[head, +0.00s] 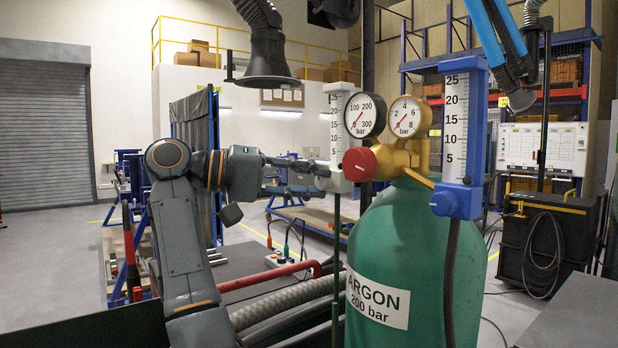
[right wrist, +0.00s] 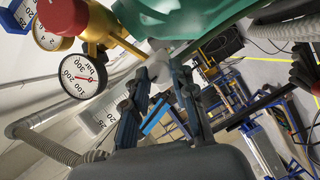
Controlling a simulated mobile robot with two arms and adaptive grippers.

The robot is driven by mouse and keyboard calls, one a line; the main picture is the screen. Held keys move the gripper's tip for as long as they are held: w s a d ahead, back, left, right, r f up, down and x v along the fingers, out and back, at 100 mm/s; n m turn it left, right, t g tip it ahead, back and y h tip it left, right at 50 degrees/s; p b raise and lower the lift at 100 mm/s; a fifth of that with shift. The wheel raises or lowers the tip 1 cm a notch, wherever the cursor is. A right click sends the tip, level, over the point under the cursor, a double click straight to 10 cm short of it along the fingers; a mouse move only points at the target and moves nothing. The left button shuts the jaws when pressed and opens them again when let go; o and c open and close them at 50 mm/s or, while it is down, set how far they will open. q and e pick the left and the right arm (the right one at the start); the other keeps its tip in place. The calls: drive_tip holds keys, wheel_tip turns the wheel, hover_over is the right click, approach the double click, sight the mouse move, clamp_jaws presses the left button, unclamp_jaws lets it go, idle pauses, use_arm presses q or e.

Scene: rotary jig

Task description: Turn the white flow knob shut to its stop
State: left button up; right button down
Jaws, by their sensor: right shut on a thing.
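The white flow meter (head: 341,120) has an upright scale tube and a white lower block (head: 338,180), left of the pressure gauges. My right gripper (head: 316,169) reaches this block from the left, its fingers level. In the right wrist view, the two dark fingertips (right wrist: 163,74) lie on either side of a small white part, the white flow knob (right wrist: 158,61), and are shut on it. Most of the knob is hidden by the fingers, so its turn angle cannot be told. My left gripper is not in view.
A red regulator knob (head: 359,164) and round gauges (head: 364,115) sit close right of the gripper. A blue flow meter (head: 458,130) stands further right. The green argon cylinder (head: 420,235) is below. A grey hose (head: 285,302) and red pipe (head: 265,278) lie below the arm.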

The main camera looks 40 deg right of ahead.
drive_tip(key=shift+r+m, duration=0.1)
drive_tip(key=shift+m, duration=0.4)
drive_tip(key=c, duration=1.1)
unclamp_jaws()
drive_tip(key=shift+d, duration=0.1)
drive_tip(key=shift+a, duration=0.2)
drive_tip(key=v, duration=0.7)
drive_tip(key=shift+a, duration=0.1)
